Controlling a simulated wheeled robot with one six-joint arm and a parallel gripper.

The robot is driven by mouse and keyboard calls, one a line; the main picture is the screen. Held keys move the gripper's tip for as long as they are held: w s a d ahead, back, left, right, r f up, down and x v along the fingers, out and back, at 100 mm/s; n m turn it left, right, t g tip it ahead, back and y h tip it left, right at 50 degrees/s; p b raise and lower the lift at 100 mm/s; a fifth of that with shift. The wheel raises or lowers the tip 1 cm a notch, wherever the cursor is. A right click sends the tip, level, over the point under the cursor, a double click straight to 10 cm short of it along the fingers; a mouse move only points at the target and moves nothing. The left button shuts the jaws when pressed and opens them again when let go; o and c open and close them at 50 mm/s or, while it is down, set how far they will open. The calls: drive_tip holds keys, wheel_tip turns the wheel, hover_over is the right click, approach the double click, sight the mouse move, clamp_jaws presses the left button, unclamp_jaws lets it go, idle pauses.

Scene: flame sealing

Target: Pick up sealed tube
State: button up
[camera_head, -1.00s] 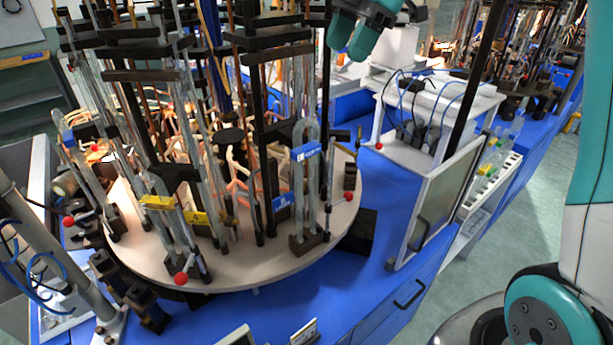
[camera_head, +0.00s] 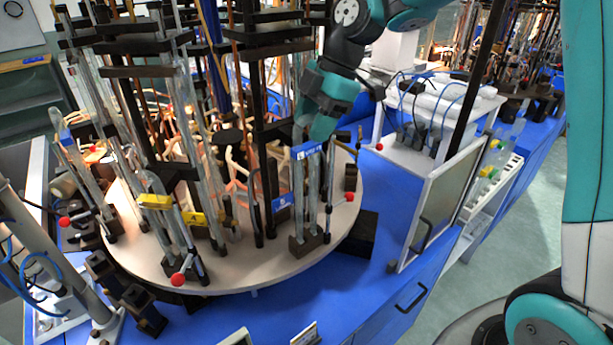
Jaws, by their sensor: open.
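A sealed glass tube (camera_head: 313,195) stands upright in a dark block at the front right of the round turntable (camera_head: 290,265), with a blue label clip (camera_head: 309,150) across its upper part. My gripper (camera_head: 312,128) is open and comes down from above at the tube's upper end, just over the blue clip. The gripper hides the top of the tube. I cannot tell whether the fingers touch the glass.
Other glass tubes with yellow clips (camera_head: 155,201) stand to the left on the turntable. Black posts and clamps rise close to my gripper. A thin rod with a red knob (camera_head: 349,196) stands just right of the tube. A white cabinet (camera_head: 432,200) stands further right.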

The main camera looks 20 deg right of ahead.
clamp_jaws()
idle(0.4)
